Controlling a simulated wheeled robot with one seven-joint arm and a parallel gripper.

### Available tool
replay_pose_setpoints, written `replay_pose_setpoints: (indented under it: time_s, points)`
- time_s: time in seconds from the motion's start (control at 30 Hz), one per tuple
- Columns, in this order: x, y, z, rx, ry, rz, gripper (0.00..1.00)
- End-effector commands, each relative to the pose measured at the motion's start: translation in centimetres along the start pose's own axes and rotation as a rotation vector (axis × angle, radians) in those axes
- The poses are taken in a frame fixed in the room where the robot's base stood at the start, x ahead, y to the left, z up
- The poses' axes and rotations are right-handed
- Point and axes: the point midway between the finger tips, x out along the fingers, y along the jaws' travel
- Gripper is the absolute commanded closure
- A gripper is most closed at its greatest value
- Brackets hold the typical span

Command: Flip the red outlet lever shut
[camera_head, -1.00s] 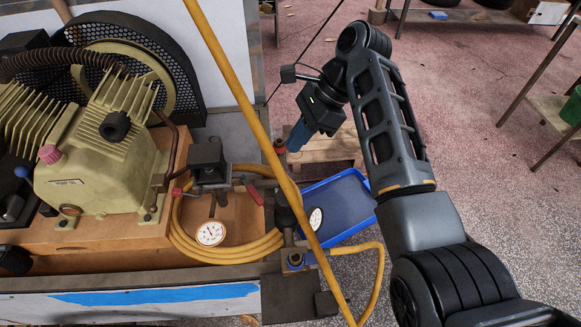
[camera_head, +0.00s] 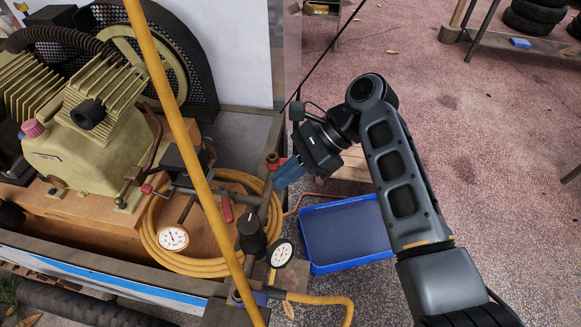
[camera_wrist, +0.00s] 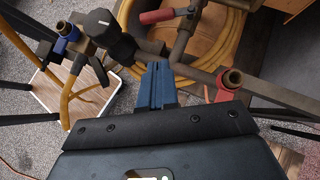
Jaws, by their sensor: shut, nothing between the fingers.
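The red lever (camera_head: 226,207) shows as a short red handle among the pipes right of the compressor, above the coiled yellow hose. In the wrist view, the red lever (camera_wrist: 162,15) lies near the top edge, roughly crosswise. My gripper (camera_head: 283,181) is beside the pipework, just right of a red-collared outlet fitting (camera_head: 273,161). In the wrist view, my gripper's blue fingers (camera_wrist: 156,72) are shut and empty, pointing at the pipe below the lever. The lever is apart from the fingertips. Whether they touch the pipe is unclear.
Two gauges (camera_head: 173,238) (camera_head: 281,254), a black regulator knob (camera_head: 250,232) and a blue-collared fitting (camera_head: 247,297) crowd the pipework. A yellow hose (camera_head: 190,140) crosses in front. A blue tray (camera_head: 345,234) lies on the floor to the right. Open floor extends beyond.

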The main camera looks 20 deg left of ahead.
Motion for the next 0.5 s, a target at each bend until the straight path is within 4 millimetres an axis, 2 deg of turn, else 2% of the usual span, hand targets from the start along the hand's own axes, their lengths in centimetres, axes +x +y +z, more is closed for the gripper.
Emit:
replay_pose_setpoints:
  time_s: [0.03, 0.3, 0.5]
  points:
    - [1.1, 0.1, 0.0, 0.001, -0.001, 0.004, 1.0]
    - [6.3, 0.1, 0.0, 0.002, 0.001, 0.004, 1.0]
    - [8.1, 0.0, 2.0, -0.001, 0.002, 0.001, 1.0]
